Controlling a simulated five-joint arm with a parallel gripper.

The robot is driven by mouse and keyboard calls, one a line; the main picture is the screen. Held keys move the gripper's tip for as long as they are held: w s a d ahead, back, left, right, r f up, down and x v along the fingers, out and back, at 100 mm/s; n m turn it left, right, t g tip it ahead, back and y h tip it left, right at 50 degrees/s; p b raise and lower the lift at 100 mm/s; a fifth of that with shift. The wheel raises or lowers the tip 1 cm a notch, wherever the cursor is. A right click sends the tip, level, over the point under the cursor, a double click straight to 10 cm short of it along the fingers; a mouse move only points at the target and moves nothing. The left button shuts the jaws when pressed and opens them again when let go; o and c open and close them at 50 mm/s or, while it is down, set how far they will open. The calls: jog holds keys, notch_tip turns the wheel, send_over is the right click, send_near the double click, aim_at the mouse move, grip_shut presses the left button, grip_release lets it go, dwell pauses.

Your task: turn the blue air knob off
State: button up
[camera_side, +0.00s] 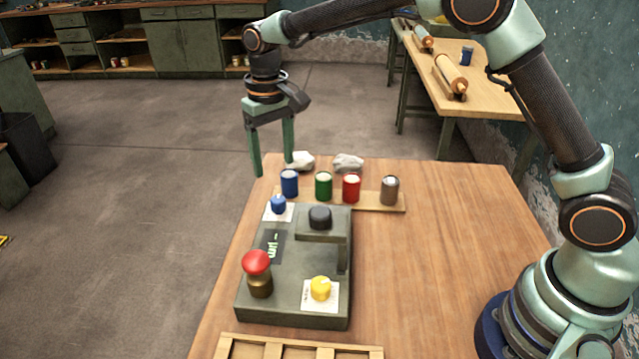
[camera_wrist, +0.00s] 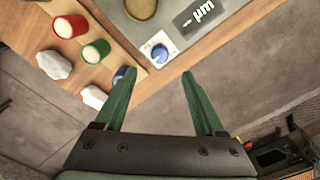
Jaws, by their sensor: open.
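The blue air knob (camera_side: 278,204) sits on a white plate at the far left corner of the grey control box (camera_side: 290,315). In the wrist view the blue knob (camera_wrist: 159,53) shows on its white dial plate, with a light pointer mark on it. My gripper (camera_side: 272,170) is open and empty, pointing down, above and beyond the knob near the table's far left edge. In the wrist view its two green fingers (camera_wrist: 159,76) are apart, with the knob ahead between their tips and not touched.
A red button (camera_side: 256,262), a yellow knob (camera_side: 320,288) and a black knob (camera_side: 320,217) are on the box. Behind it, blue (camera_side: 289,184), green (camera_side: 324,186), red (camera_side: 351,188) and brown (camera_side: 390,190) cans stand on a wooden strip, near two pale lumps (camera_side: 348,162).

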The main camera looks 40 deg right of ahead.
aim_at(278, 199)
notch_tip(278, 199, down, 10)
jog(key=shift+r, duration=0.25)
grip_shut()
